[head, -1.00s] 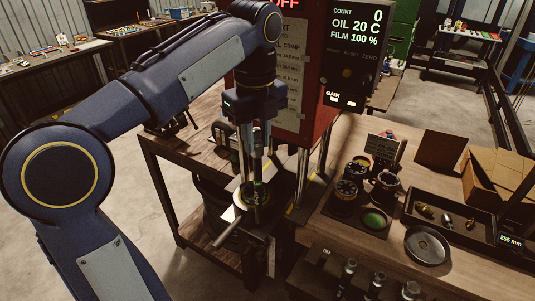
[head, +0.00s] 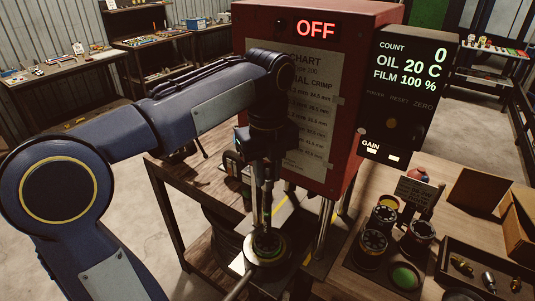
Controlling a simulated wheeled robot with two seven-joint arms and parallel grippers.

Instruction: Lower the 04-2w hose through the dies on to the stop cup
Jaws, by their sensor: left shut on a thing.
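My left gripper (head: 265,185) points straight down in front of the red crimper and is shut on the dark hose (head: 266,208). The hose hangs upright between the fingers, its lower end at the round die ring (head: 265,250) below. The ring has a greenish rim and a pale plate under it. I cannot tell how far the hose reaches into the dies. The stop cup is hidden from this view. My right gripper is not in view.
The red crimper (head: 350,130) with an OFF sign stands close behind my left gripper. Its display box (head: 405,75) is to the right. Round die sets (head: 374,242), a green pad (head: 404,277) and a dark tray of fittings (head: 488,265) fill the right bench.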

